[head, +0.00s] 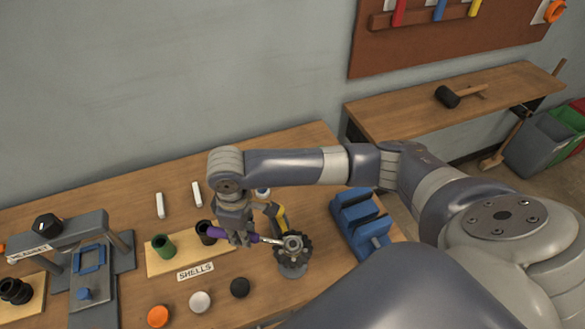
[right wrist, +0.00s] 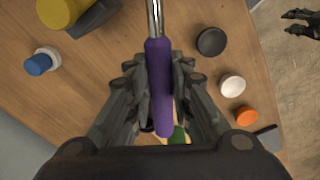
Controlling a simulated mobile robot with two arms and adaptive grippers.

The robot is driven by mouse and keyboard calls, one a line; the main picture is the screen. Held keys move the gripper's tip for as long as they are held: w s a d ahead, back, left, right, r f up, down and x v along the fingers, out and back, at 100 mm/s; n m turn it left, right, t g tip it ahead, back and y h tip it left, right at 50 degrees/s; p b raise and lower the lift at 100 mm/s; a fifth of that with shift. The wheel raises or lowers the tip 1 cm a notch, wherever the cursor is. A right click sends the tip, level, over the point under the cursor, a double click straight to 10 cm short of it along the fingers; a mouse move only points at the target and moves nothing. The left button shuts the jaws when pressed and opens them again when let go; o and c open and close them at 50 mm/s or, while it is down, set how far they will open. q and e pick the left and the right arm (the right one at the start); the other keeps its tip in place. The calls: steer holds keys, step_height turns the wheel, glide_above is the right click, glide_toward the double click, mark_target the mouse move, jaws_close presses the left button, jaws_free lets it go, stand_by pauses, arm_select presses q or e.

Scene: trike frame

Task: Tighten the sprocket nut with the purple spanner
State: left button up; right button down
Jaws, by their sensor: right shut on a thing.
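My right gripper (head: 238,236) is shut on the purple handle of the spanner (head: 222,233). The handle (right wrist: 159,85) lies between its fingers (right wrist: 160,90) in the right wrist view. The spanner's metal shaft points right, to the dark toothed sprocket (head: 293,262) on its grey stand. The spanner's end is at or very near the nut (head: 292,242) on top of the sprocket. I cannot tell whether it is seated around the nut. My left gripper (right wrist: 298,22) shows at the right wrist view's top right corner, over the floor, its fingers apart.
A yellow and black tool (head: 277,215) stands just behind the sprocket. A blue vise (head: 360,222) is to its right. Black (head: 240,287), white (head: 200,301) and orange (head: 158,316) caps lie in front. The shells board (head: 160,262), with green and black cups, is left.

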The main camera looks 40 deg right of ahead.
steer(key=w+d+m, duration=0.3)
steer(key=d+m, duration=0.2)
steer(key=m, duration=0.1)
steer(key=shift+w+d, duration=0.2)
steer(key=shift+d, duration=0.15)
stand_by(1.0)
